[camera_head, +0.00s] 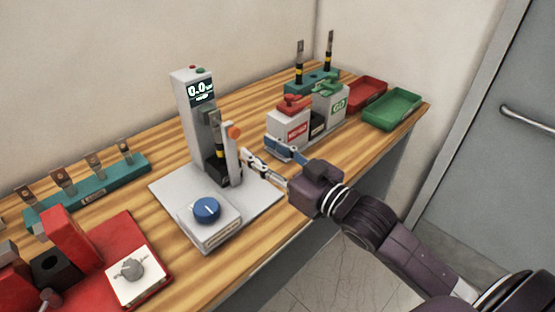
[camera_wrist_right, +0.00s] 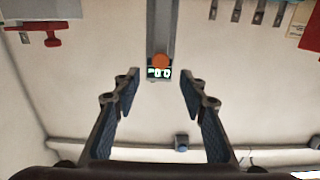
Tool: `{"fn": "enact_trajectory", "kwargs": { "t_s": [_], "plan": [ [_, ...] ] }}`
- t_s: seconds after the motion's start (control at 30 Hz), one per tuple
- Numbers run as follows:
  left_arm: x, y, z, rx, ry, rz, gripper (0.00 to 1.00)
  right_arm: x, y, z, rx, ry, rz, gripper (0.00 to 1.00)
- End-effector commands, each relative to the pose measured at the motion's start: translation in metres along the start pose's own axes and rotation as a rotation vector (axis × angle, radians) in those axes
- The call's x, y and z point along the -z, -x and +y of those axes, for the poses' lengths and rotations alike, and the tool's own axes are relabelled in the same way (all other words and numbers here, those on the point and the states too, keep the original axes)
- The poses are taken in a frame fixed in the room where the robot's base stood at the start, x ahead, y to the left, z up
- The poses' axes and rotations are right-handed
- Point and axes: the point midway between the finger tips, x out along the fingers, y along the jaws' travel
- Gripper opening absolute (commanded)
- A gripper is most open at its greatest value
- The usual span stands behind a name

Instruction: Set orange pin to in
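The orange pin (camera_head: 234,131) is a small round knob near the top of a light upright bracket on the grey test stand (camera_head: 188,108). It also shows as an orange disc (camera_wrist_right: 160,61) in the right wrist view, just beyond and between the fingertips. A dark part with a yellow band (camera_head: 218,145) stands beside the bracket. My right gripper (camera_head: 257,149) is in front of the stand, right of and slightly below the pin. It is open and empty in the right wrist view (camera_wrist_right: 160,76), apart from the pin. My left gripper is out of view.
The stand's base carries a blue dial (camera_head: 206,210). A red-and-green-topped box unit (camera_head: 288,130) is close behind my right gripper. Red (camera_head: 366,95) and green trays (camera_head: 393,109) are at the right end. A teal rack (camera_head: 95,190) and red fixture (camera_head: 125,235) are left.

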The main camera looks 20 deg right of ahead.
Motion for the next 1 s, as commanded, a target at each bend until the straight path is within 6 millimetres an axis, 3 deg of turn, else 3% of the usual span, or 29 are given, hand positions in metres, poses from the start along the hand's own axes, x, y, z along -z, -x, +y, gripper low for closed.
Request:
{"fn": "enact_trajectory", "kwargs": {
  "t_s": [0.2,0.4,1.0],
  "plan": [
    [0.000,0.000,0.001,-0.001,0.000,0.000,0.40,-0.002,0.030,0.000,0.000,-0.001,-0.003,0.39],
    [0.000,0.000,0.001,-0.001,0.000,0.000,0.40,-0.001,0.044,0.000,0.001,-0.001,-0.001,0.39],
    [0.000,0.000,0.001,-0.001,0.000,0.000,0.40,0.000,0.048,0.000,0.001,0.000,0.000,0.39]
  ]
}}
